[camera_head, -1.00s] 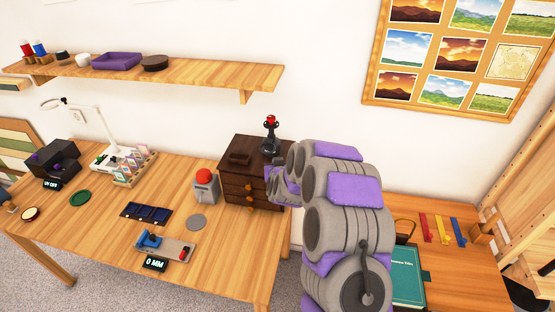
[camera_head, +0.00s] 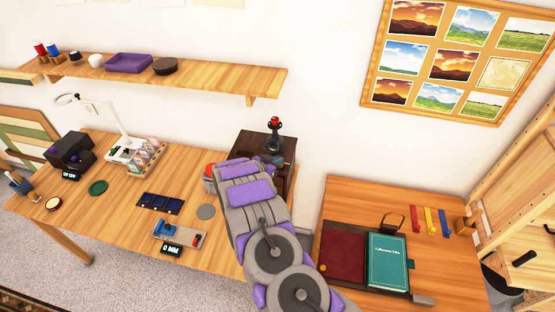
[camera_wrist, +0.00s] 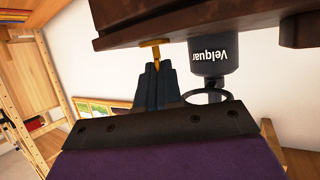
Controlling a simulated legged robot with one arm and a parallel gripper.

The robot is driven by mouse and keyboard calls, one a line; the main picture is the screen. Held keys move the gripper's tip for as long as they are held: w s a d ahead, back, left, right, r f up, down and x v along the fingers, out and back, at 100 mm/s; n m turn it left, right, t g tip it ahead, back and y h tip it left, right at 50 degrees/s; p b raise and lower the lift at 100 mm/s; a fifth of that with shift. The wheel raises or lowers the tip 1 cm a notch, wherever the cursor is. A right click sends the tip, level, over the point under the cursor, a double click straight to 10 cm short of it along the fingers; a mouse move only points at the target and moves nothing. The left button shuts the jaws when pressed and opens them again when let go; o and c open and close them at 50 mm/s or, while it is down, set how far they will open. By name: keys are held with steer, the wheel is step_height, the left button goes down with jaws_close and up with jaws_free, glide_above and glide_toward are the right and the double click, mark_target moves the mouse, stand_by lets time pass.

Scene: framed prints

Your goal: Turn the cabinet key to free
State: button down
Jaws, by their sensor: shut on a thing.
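The dark brown cabinet (camera_head: 283,152) stands at the right end of the wooden desk; my arm covers most of its front in the head view. In the wrist view its dark edge (camera_wrist: 240,18) runs across the top. A small brass key (camera_wrist: 155,44) sticks out from that edge. My gripper (camera_wrist: 155,70) is shut on the key, with its dark fingers close together at the key's end. The key's tip is out of sight.
A dark cylinder lettered "Velquar" (camera_wrist: 208,70) is close beside my fingers in the wrist view. On the cabinet stands a red-topped black stand (camera_head: 274,135). A red button (camera_head: 210,171) is partly hidden by my arm. A teal book (camera_head: 387,262) lies on the right table.

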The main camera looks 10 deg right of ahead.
steer(key=shift+w+a+m+g+h+b, duration=0.2)
steer(key=shift+w+m+g+h+b, duration=0.05)
steer(key=shift+m+g+h+b, duration=0.85)
steer(key=shift+m+g+b, duration=0.4)
steer(key=shift+m+b, duration=0.25)
steer(key=shift+w+r+g+b, duration=0.1)
steer(key=shift+g+b, duration=0.2)
steer(key=shift+g, duration=0.1)
steer(key=c, duration=1.3)
jaws_free()
steer(key=v, duration=1.7)
steer(key=shift+a, duration=0.35)
